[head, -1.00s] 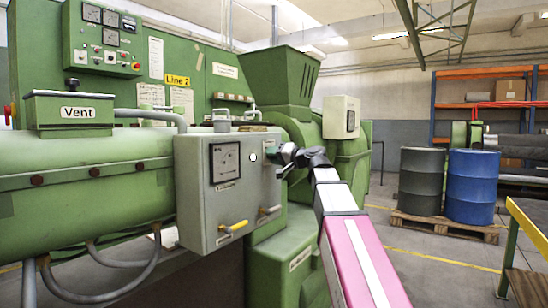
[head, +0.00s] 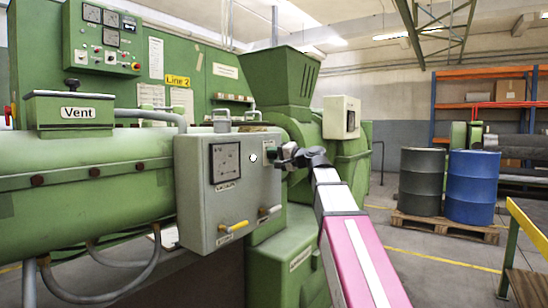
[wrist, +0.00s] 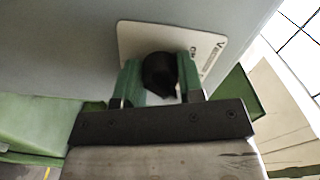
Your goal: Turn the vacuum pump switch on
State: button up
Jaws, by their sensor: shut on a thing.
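The vacuum pump switch is a black knob (wrist: 161,72) on a white label plate (wrist: 205,45), fixed to the grey control box. In the wrist view my gripper (wrist: 158,76) has its green fingers on both sides of the knob, closed on it. Most of the plate's lettering is hidden by the fingers. In the head view the grey box (head: 238,190) stands in the middle, and my gripper (head: 273,155) is at the upper right of its front face. The knob is too small and covered there to read its angle.
The box carries a dial gauge (head: 225,163), a round white lamp (head: 253,157) and a yellow-handled valve (head: 233,227). The green extruder barrel (head: 85,170) lies left. Blue (head: 471,187) and grey drums (head: 421,182) stand on a pallet at right, with open floor in front.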

jog(key=o, duration=0.9)
jog(key=v, duration=1)
jog(key=shift+s+d, duration=0.25)
jog(key=shift+d, duration=0.1)
jog(key=shift+f, duration=0.15)
notch_tip(320, 180, down, 34)
jog(key=g+h, duration=0.5)
jog(key=h, duration=0.2)
jog(key=s+d+f+n+g+h, duration=0.1)
jog(key=s+f+g+h, duration=0.1)
jog(key=s+f, duration=0.3)
jog(key=s+d+f+n+g+h, duration=0.1)
jog(key=s+f, duration=0.4)
jog(key=f, duration=0.9)
jog(key=s+d+f+n+g+h, duration=0.1)
jog(key=s+d+f+g+h, duration=0.1)
jog(key=f, duration=0.7)
jog(key=shift+s+d+f+n+g+h, duration=0.15)
jog(key=shift+s+h, duration=0.2)
jog(key=shift+s, duration=0.1)
jog(key=shift+s+d+f+n+g+h, duration=0.1)
jog(key=shift+s+f+g+h, duration=0.1)
jog(key=shift+s+h, duration=0.25)
jog(key=shift+s+d+f+n+g+h, duration=0.15)
jog(key=shift+s+h, duration=0.15)
jog(key=shift+s, duration=0.2)
